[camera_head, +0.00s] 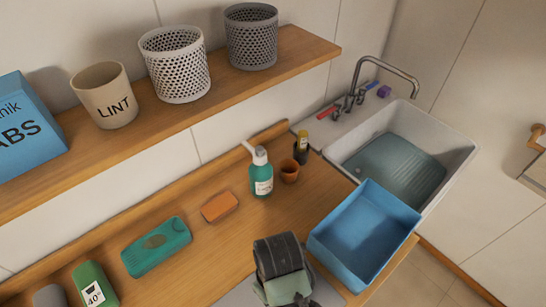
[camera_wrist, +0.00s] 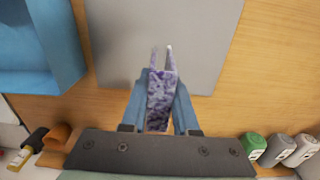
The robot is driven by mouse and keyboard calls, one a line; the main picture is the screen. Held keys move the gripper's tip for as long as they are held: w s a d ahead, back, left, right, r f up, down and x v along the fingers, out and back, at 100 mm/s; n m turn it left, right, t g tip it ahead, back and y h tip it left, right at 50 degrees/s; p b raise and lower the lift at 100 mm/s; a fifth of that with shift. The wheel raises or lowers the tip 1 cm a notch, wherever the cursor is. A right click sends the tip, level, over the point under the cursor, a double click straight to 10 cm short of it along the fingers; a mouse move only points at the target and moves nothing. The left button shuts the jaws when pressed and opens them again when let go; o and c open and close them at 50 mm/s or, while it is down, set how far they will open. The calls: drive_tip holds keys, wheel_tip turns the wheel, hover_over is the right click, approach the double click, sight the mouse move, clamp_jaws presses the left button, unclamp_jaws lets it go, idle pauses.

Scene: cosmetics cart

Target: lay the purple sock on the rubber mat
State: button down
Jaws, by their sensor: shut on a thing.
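The purple sock (camera_wrist: 160,95) is a mottled purple-white strip. It is held between the fingers of my gripper (camera_wrist: 161,62), which is shut on it. In the wrist view the gripper and sock are over the flat grey mat (camera_wrist: 190,25) on the wooden counter. I cannot tell how high the sock is above it. In the head view my gripper's body hides much of the mat (camera_head: 240,295) near the bottom edge, and the sock and fingertips are hidden there.
A blue tub (camera_head: 335,243) stands right of my gripper, close to the mat. A sink (camera_head: 455,160) lies beyond it. A teal pump bottle (camera_head: 262,178), terracotta pot (camera_head: 289,172), orange block (camera_head: 220,207) and green case (camera_head: 157,247) stand behind and left. A shelf (camera_head: 235,85) overhangs the back.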

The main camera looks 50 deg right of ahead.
drive_tip(key=shift+s+f+p, duration=0.1)
drive_tip(key=shift+f+p, duration=0.4)
drive_tip(key=shift+f, duration=4.2)
drive_tip(key=shift+f, duration=0.2)
drive_tip(key=c, duration=0.7)
unclamp_jaws()
drive_tip(key=shift+r, duration=0.15)
wheel_tip(320, 180, up, 12)
drive_tip(key=shift+r+b, duration=0.1)
drive_tip(key=shift+b, duration=0.35)
